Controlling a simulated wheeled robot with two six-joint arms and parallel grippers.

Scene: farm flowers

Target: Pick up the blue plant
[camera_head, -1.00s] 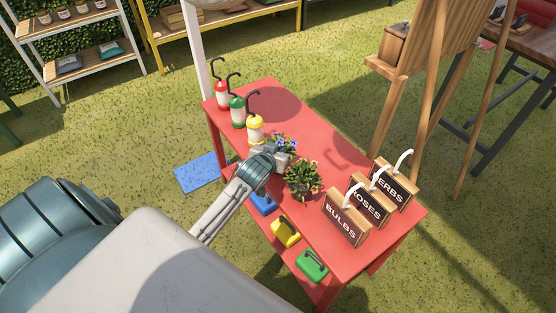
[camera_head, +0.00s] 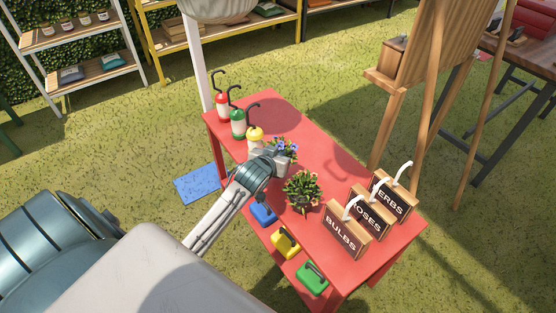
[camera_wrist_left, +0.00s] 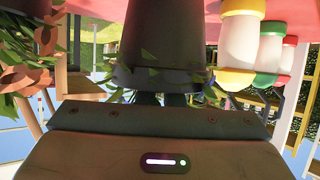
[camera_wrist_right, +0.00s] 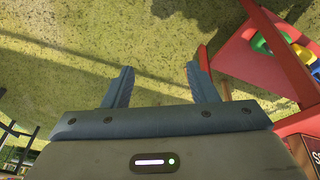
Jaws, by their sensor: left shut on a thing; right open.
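The blue plant (camera_head: 284,148) has blue flowers over green leaves and stands in a pot at the left-middle of the red table (camera_head: 318,135). My left gripper (camera_head: 270,160) reaches in from the left and is shut on its pot. In the left wrist view the dark pot (camera_wrist_left: 160,45) fills the space just past the jaws, and the fingers are mostly hidden by it. My right gripper (camera_wrist_right: 160,85) is open and empty, over grass beside a red frame; it is not visible in the head view.
A second plant with reddish flowers (camera_head: 302,190) stands close by. Red, green and yellow bottles (camera_head: 255,139) stand behind. Wooden signs (camera_head: 347,232) are at the front right. Blue, yellow and green boxes (camera_head: 312,278) sit on a lower shelf. The right-middle of the tabletop is clear.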

